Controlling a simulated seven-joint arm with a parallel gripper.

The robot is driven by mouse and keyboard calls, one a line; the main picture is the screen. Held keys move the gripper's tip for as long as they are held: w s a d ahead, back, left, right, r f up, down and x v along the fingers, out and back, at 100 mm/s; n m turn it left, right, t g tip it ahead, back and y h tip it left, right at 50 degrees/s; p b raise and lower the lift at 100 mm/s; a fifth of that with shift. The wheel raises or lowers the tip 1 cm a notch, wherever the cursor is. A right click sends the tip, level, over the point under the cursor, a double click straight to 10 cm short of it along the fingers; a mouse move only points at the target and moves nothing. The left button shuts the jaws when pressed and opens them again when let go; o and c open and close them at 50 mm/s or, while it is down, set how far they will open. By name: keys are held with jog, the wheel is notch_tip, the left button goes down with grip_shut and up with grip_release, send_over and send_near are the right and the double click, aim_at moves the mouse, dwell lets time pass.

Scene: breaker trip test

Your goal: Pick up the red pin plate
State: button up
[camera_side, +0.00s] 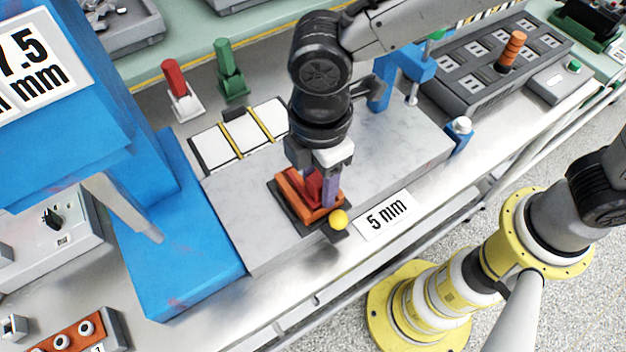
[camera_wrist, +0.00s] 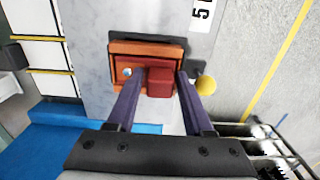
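The red pin plate (camera_side: 313,184) sits in an orange holder (camera_side: 290,190) on a dark base, on the grey slab. In the wrist view the red plate (camera_wrist: 158,82) has a raised block in the middle and a pale round spot at its left. My gripper (camera_side: 320,190) points down over it. In the wrist view the two purple fingers of my gripper (camera_wrist: 158,78) stand apart, one on each side of the raised block, with a small gap visible at the left. The fingers partly hide the plate in the side view.
A yellow ball (camera_side: 339,219) is on the dark base beside the holder, close to a finger. A "5 mm" label (camera_side: 385,215) lies nearby. A large blue structure (camera_side: 175,235) stands left, and a blue bracket (camera_side: 400,75) behind right. The slab left of the holder is clear.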

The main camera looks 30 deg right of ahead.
aim_at(317, 179)
grip_shut()
jog(key=shift+r, duration=0.1)
jog(key=shift+r, duration=0.45)
notch_tip(317, 179, up, 2)
jog(key=shift+r, duration=0.15)
jog(key=s+d+r, duration=0.8)
jog(key=d+r, duration=0.1)
jog(key=d, duration=0.2)
jog(key=shift+s+r, duration=0.3)
jog(key=shift+r, duration=0.05)
